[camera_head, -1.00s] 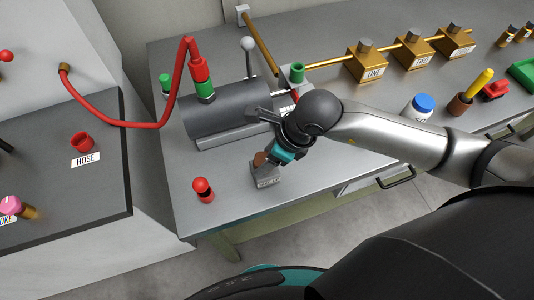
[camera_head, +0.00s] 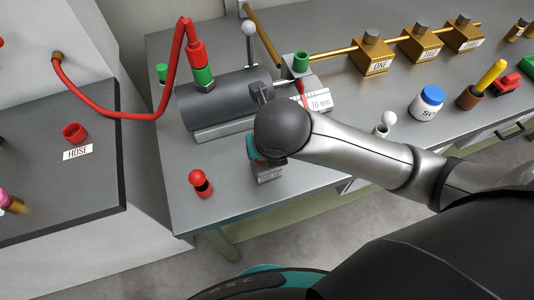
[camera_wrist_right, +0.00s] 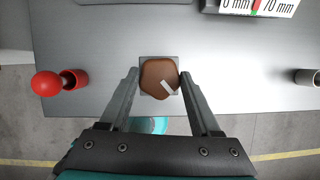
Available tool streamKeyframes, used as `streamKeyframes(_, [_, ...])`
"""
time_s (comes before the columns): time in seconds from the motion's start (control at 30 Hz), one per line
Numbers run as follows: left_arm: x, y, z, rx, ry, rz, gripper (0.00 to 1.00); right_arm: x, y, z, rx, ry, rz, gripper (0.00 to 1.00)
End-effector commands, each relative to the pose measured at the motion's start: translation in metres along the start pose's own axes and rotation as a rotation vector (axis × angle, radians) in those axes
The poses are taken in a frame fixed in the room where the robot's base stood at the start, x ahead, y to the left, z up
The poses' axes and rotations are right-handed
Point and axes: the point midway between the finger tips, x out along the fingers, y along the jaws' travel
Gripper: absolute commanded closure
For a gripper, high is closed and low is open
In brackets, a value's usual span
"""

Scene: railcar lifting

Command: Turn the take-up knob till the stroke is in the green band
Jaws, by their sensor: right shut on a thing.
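The brown take-up knob (camera_wrist_right: 160,76) sits on a small grey block, with a pale stripe pointing to lower right. My right gripper (camera_wrist_right: 161,79) is shut on the knob, one finger at each side. In the head view my wrist hides the knob, and only the front of its labelled block (camera_head: 269,175) shows. The stroke scale (camera_head: 318,101) is white, reads "70 mm" at its right, and has a red pointer (camera_head: 302,92) near its left part. The wrist view cuts the scale (camera_wrist_right: 276,6) at the top; green and red marks show between "0 mm" and "70 mm". My left gripper is not in view.
A grey cylinder (camera_head: 226,100) lies behind the knob. A red-knobbed lever (camera_head: 200,183) stands left of it, near the bench's front edge. A white-tipped peg (camera_head: 387,123) and a blue-lidded jar (camera_head: 428,102) stand to the right. Bare bench lies between lever and block.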

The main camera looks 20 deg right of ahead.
Motion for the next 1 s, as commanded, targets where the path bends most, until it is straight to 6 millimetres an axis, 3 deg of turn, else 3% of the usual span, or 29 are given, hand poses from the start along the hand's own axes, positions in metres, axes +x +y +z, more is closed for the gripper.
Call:
streamKeyframes(0.03, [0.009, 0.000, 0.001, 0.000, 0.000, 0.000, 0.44, 0.003, 0.001, 0.000, 0.039, -0.006, -0.016, 0.92])
streamKeyframes(0.23, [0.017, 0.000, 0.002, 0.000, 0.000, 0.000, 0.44, 0.001, 0.002, 0.001, 0.212, -0.002, -0.089, 0.92])
streamKeyframes(0.6, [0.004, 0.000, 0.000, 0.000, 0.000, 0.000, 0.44, -0.002, 0.003, 0.001, 0.461, 0.002, -0.193, 0.92])
streamKeyframes(1.0, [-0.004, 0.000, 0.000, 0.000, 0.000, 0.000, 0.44, 0.000, 0.004, 0.000, 0.570, 0.004, -0.237, 0.92])
